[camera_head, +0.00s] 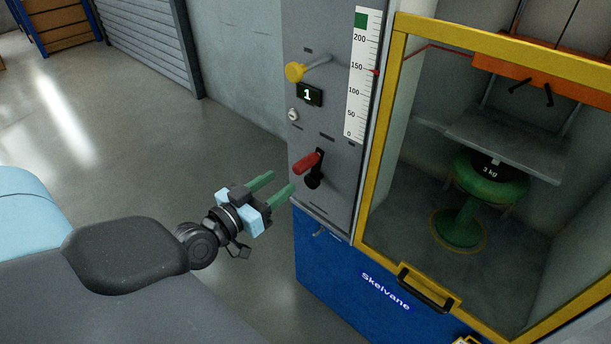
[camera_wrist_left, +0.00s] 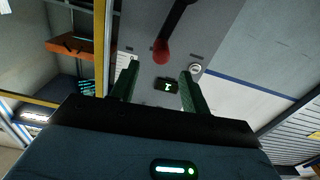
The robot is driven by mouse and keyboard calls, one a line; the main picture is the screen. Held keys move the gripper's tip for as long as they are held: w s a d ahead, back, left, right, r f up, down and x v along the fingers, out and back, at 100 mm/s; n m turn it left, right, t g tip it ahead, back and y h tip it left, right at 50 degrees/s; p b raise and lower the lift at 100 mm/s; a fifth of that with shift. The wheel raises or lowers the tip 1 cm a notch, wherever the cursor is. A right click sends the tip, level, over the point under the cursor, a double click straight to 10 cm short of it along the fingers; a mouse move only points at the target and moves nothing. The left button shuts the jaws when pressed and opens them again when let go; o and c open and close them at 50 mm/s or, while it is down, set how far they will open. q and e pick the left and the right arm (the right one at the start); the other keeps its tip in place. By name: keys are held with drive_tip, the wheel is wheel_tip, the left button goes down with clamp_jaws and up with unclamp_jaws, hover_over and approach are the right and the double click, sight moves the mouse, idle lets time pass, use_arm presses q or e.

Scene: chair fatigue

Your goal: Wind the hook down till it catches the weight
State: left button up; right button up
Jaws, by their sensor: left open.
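The red-handled crank (camera_head: 306,162) sits on the grey panel. It also shows in the left wrist view (camera_wrist_left: 161,50), ahead of the fingers. My left gripper (camera_head: 280,185) is open with its green fingers apart, just left of the crank and not around it. Its fingers also show in the left wrist view (camera_wrist_left: 159,78), with nothing between them. The black weight (camera_head: 487,170), marked 3 kg, rests on a green stool (camera_head: 459,220) inside the cabinet, partly hidden by a grey plate (camera_head: 520,140) above. I cannot make out the hook clearly. My right gripper is not in view.
The panel carries a yellow-knobbed lever (camera_head: 295,72), a display (camera_head: 309,95) reading 1 and a scale (camera_head: 358,85) with a red pointer. A yellow-framed door (camera_head: 384,115) fronts the cabinet. The floor (camera_head: 130,150) at left is clear.

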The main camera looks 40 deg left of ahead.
sight(295, 171)
use_arm(q)
drive_tip(key=shift+w+a, duration=0.1)
drive_tip(key=shift+w, duration=0.45)
drive_tip(key=shift+w+d+p, duration=0.2)
drive_tip(key=shift+w, duration=1.5)
drive_tip(key=shift+w+d+p, duration=0.15)
drive_tip(key=shift+w+p, duration=0.05)
drive_tip(key=shift+w, duration=1.5)
clamp_jaws()
